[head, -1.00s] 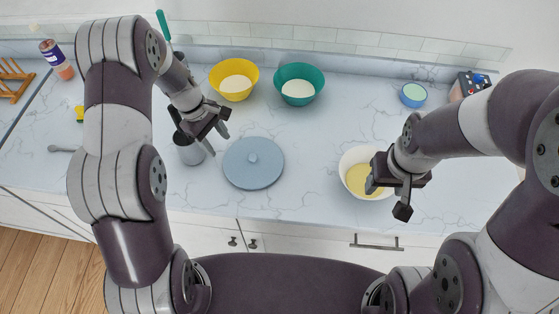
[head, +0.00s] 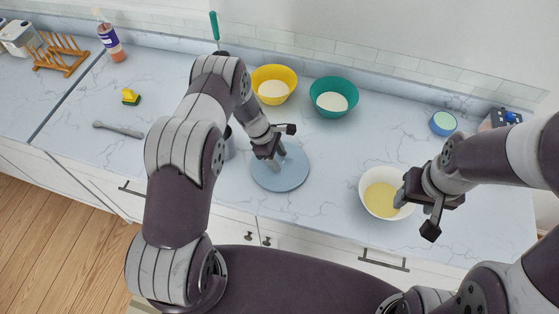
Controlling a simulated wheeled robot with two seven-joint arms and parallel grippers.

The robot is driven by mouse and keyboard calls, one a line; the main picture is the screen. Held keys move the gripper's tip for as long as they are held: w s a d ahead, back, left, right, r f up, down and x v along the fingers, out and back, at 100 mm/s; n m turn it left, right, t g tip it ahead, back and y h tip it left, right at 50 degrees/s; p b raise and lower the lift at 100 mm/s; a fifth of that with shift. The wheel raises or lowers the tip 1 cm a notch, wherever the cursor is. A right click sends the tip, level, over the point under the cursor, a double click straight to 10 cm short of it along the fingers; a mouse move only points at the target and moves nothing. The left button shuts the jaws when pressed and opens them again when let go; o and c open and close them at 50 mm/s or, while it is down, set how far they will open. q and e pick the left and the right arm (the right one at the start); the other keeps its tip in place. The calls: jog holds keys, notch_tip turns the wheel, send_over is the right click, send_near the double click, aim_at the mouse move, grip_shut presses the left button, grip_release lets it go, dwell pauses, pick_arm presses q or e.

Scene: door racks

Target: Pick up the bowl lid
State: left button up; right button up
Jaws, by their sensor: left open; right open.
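The bowl lid (head: 287,177) is a round, flat, blue-grey disc lying on the marble counter near its front edge. My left gripper (head: 277,172) is over the lid's left-centre, pointing down, with open jaws around where the knob was seen; the knob is hidden now. I cannot tell whether the fingers touch it. My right gripper (head: 416,217) is open and empty, at the front right side of a white bowl with yellow contents (head: 380,197).
A yellow bowl (head: 273,84) and a green bowl (head: 334,97) stand behind the lid. A grey cup (head: 230,147) is partly hidden by my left arm.

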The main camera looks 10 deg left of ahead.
pick_arm(q)
jog(key=shift+w+f, duration=0.1)
jog(key=shift+f, duration=0.1)
jog(key=shift+d+r, duration=0.1)
jog(key=shift+d, duration=0.1)
grip_shut()
jog(key=shift+a, duration=0.1)
